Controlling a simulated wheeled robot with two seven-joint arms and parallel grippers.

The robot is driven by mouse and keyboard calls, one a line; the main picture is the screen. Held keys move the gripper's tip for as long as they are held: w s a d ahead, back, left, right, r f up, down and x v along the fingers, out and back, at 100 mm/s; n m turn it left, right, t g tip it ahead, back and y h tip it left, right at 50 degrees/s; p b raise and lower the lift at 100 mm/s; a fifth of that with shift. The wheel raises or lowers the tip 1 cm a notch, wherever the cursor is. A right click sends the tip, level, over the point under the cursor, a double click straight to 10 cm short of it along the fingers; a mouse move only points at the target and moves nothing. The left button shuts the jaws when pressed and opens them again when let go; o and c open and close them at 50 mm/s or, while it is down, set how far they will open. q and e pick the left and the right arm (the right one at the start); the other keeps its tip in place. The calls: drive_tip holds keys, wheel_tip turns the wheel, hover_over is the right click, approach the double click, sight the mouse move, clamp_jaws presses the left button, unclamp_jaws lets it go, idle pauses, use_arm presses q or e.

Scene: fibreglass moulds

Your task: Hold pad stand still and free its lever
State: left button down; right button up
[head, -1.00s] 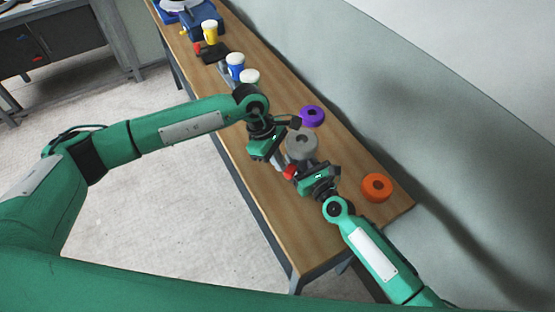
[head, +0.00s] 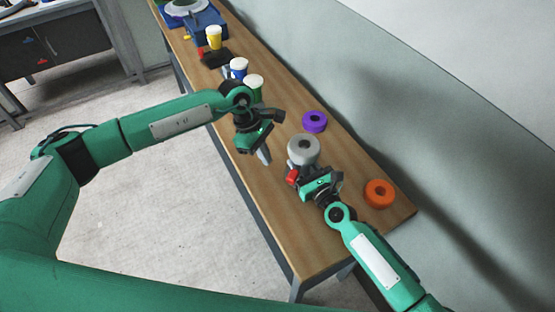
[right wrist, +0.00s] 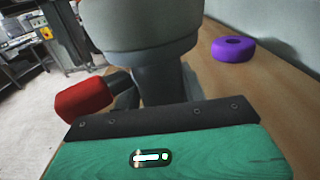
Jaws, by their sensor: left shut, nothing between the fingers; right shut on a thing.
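The pad stand (head: 304,149) is a grey round pad on a dark stem, upright on the wooden bench. It fills the upper middle of the right wrist view (right wrist: 145,25). Its red lever (head: 292,175) sticks out low on the left side, also seen in the right wrist view (right wrist: 83,99). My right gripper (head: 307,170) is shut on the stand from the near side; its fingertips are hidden. My left gripper (head: 264,157) is shut and empty, left of the stand and apart from the stand and lever.
A purple ring (head: 315,122) lies behind the stand and an orange ring (head: 379,193) to its right. White-lidded green (head: 254,85), blue (head: 238,69) and yellow (head: 214,38) cups stand farther up the bench (head: 283,220). The near bench end is clear.

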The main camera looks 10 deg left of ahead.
sight(304, 147)
use_arm(q)
drive_tip(key=v, duration=0.9)
drive_tip(key=shift+d+r, duration=0.15)
drive_tip(key=shift+r, duration=0.2)
drive_tip(key=c, duration=1.6)
unclamp_jaws()
drive_tip(key=shift+d, duration=0.2)
drive_tip(key=o, duration=1.4)
drive_tip(key=d+r+m, duration=0.1)
drive_tip(key=d, duration=0.1)
drive_tip(key=d+r+m+y, duration=0.1)
drive_tip(key=d, duration=0.2)
drive_tip(key=d+r+m+y, duration=0.1)
drive_tip(key=d, duration=0.1)
drive_tip(key=shift+w+d+r+t, duration=0.15)
drive_tip(key=shift+r+t, duration=0.15)
drive_tip(key=shift+t, duration=0.1)
drive_tip(key=shift+o, duration=0.9)
drive_tip(key=d+r+m+t+y, duration=0.1)
drive_tip(key=d+r+m+y, duration=0.1)
drive_tip(key=d, duration=0.4)
drive_tip(key=shift+s+d+r+m+t+y, duration=0.2)
drive_tip(key=shift+r+m+t+y, duration=0.2)
drive_tip(key=shift+r+m, duration=0.4)
drive_tip(key=f, duration=0.7)
drive_tip(key=w+f, duration=0.1)
drive_tip(key=f, duration=0.3)
drive_tip(key=shift+w+a+f, duration=0.1)
drive_tip(key=shift+a+f, duration=0.15)
drive_tip(key=shift+a, duration=0.1)
